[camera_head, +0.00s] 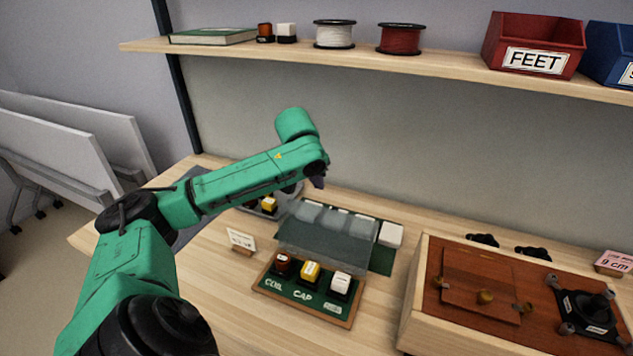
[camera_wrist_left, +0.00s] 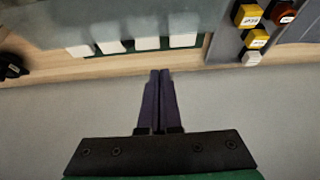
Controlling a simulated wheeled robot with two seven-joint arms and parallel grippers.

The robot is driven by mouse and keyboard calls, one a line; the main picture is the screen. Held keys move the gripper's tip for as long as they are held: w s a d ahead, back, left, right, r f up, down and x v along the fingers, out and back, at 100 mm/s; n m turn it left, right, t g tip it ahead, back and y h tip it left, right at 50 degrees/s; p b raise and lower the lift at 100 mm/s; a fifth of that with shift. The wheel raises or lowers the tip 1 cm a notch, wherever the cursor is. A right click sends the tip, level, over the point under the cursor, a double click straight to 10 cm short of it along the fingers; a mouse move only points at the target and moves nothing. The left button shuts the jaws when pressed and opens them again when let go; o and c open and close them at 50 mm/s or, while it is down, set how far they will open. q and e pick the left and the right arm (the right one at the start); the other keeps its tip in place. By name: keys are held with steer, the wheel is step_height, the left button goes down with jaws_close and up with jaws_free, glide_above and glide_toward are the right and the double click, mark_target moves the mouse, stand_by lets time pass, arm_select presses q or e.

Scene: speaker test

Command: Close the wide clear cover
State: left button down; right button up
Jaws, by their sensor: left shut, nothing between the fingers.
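The wide clear cover (camera_head: 325,247) is a see-through sheet over a dark green board (camera_head: 381,262) in the middle of the table. I cannot tell whether it lies flat or is tilted. Rounded pale shapes show behind it. In the left wrist view the cover (camera_wrist_left: 150,18) fills the top left, with several white blocks (camera_wrist_left: 183,41) along its near edge. My left gripper (camera_head: 318,182) is above the cover's back side, mostly hidden by its wrist. Its dark fingers (camera_wrist_left: 160,72) are shut and empty, apart from the white blocks in the picture. My right gripper is not in view.
A labelled tray (camera_head: 306,308) with red, yellow and white pieces stands in front of the cover. A grey bin (camera_head: 288,203) with small blocks is behind left. A wooden box (camera_head: 412,310) stands at right. A shelf (camera_head: 430,62) runs above the table.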

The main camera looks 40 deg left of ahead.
arm_select(q)
steer(key=p+x, duration=0.1)
steer(key=x, duration=0.5)
steer(key=s, duration=0.1)
steer(key=s+d, duration=0.1)
steer(key=s, duration=0.2)
steer(key=shift+d+r+p, duration=0.15)
steer(key=shift+r+p, duration=0.25)
steer(key=shift+w+f, duration=0.1)
steer(key=shift+w, duration=0.05)
steer(key=shift+w, duration=0.1)
